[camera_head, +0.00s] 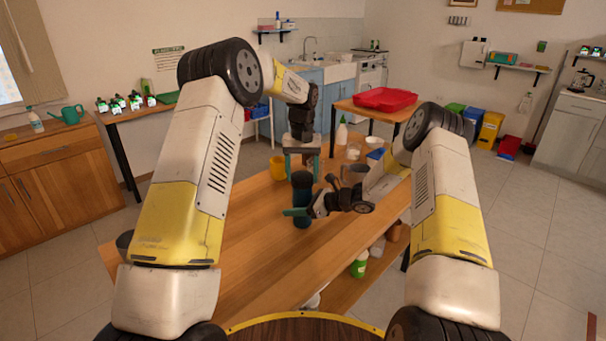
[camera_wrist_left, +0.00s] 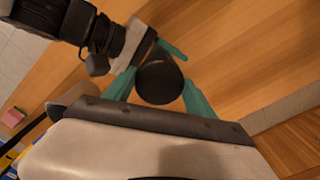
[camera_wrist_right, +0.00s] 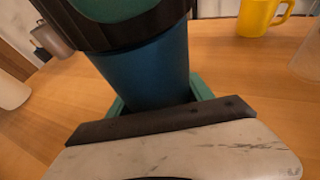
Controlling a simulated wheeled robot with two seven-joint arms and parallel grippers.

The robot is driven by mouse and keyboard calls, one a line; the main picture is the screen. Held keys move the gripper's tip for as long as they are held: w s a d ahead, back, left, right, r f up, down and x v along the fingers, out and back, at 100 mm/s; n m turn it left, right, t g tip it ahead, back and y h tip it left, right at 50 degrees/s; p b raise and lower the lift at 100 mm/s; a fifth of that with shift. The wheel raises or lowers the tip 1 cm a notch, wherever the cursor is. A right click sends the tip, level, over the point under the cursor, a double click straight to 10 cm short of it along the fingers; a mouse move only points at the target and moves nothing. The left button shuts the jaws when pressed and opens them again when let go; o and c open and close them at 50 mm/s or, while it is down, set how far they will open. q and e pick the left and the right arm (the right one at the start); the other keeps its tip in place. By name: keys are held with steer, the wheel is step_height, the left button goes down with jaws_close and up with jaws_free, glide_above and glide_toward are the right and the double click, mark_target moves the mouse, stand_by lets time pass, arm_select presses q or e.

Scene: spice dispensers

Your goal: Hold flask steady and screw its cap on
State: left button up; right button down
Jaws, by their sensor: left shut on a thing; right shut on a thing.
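The flask (camera_head: 302,213) stands upright on the wooden table, its dark blue body filling the middle of the right wrist view (camera_wrist_right: 150,75). Its black cap (camera_head: 302,179) sits on top with no visible gap; the round cap top shows in the left wrist view (camera_wrist_left: 160,82). My left gripper (camera_head: 302,168) points down from above, its teal fingers on both sides of the cap, shut on it. My right gripper (camera_head: 304,209) reaches in from the right, low, and is shut on the flask body. I cannot tell how far the thread is engaged.
A yellow mug (camera_head: 277,167) stands behind the flask; it also shows in the right wrist view (camera_wrist_right: 262,17). A grey cup (camera_head: 354,174) and a white bowl (camera_head: 374,142) stand to the right. The table's left front (camera_head: 255,255) is clear. A red tray (camera_head: 385,99) lies on a farther table.

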arm_select(q)
steer(key=m, duration=0.4)
steer(key=shift+a+m, duration=0.15)
steer(key=shift+m, duration=0.25)
steer(key=m, duration=0.7)
steer(key=shift+w+a, duration=0.1)
steer(key=shift+w, duration=0.05)
steer(key=m, duration=0.4)
steer(key=shift+w+m, duration=0.1)
steer(key=shift+m, duration=0.2)
steer(key=m, duration=0.4)
steer(key=shift+w+m, duration=0.1)
steer(key=shift+m, duration=0.3)
steer(key=m, duration=0.4)
steer(key=shift+w, duration=0.1)
steer(key=m, duration=0.9)
steer(key=shift+d+m, duration=0.25)
steer(key=shift+m, duration=0.15)
steer(key=m, duration=0.5)
steer(key=shift+d, duration=0.1)
